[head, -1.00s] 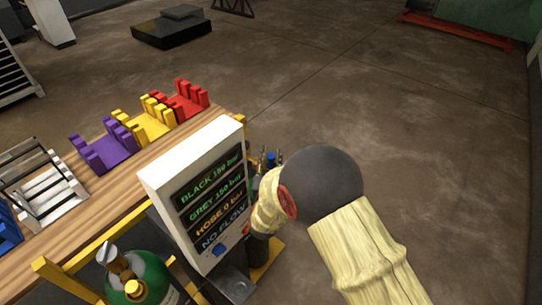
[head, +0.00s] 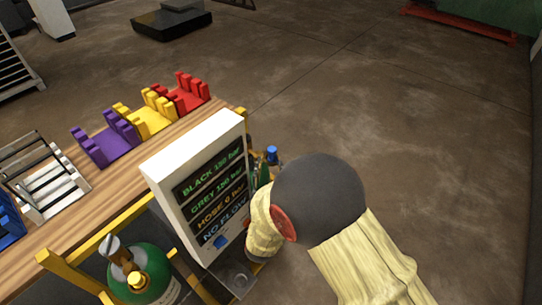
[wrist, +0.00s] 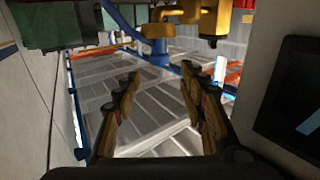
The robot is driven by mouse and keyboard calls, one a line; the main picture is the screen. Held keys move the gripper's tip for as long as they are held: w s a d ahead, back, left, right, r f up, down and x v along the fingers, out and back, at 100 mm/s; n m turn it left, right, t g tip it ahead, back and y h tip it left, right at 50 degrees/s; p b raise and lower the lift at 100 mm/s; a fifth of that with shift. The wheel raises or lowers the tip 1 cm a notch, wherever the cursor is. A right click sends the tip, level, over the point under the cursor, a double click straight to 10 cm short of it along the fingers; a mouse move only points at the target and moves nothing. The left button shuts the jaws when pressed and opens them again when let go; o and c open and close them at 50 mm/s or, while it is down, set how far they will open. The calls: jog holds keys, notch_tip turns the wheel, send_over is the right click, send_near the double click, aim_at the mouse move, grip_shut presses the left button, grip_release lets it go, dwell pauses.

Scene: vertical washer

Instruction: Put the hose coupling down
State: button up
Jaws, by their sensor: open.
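I cannot make out the hose coupling for certain in either view. A blue upright part with a blue hose (wrist: 155,48) shows beyond the fingertips in the wrist view, apart from them; I cannot tell whether it belongs to the coupling. In the head view my sleeved arm hides the gripper. A small blue-topped item (head: 272,154) stands just behind the white display panel (head: 166,172), beside my arm.
The panel reads black and grey pressures, hose 0 bar and no flow. A wooden bench (head: 62,222) carries purple (head: 108,146), yellow (head: 152,120) and red (head: 189,94) holders. A green cylinder (head: 150,265) stands in front. The floor to the right is open.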

jog(key=shift+s+a, duration=0.1)
jog(key=shift+s, duration=1.55)
